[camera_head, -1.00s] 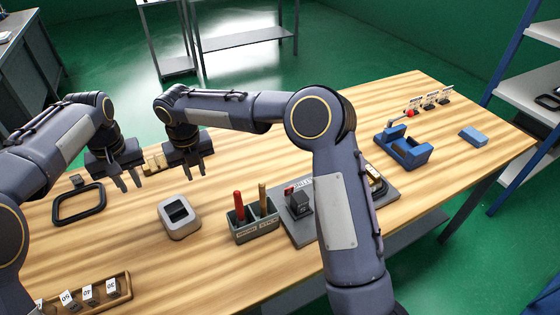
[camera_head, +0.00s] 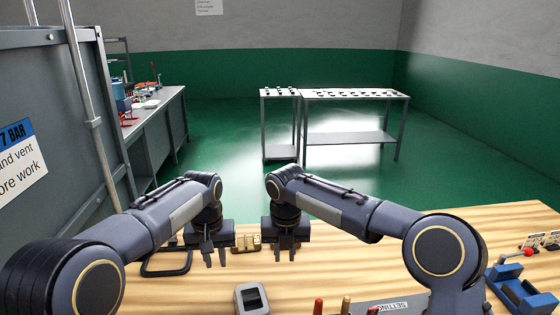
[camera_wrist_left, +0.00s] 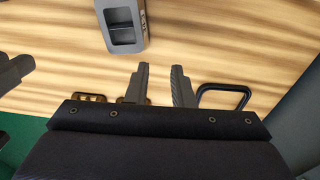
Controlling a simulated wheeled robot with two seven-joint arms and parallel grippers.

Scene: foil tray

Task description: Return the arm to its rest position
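My left gripper (camera_head: 215,257) hangs over the far side of the wooden table (camera_head: 345,260), fingers down. In the left wrist view its two fingers (camera_wrist_left: 161,88) stand apart with nothing between them. My right gripper (camera_head: 285,254) hangs to the right of it, fingers apart and empty. Both arms are bent, with the forearms reaching inward from each side. A gap separates the grippers, and brass-coloured pieces (camera_head: 247,243) show between them on the table.
A black frame (camera_head: 165,274) lies left of my left gripper. A grey box with a dark recess (camera_head: 251,297) stands nearer. A blue fixture (camera_head: 522,297) stands at the right. Metal tables (camera_head: 348,137) stand beyond open green floor.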

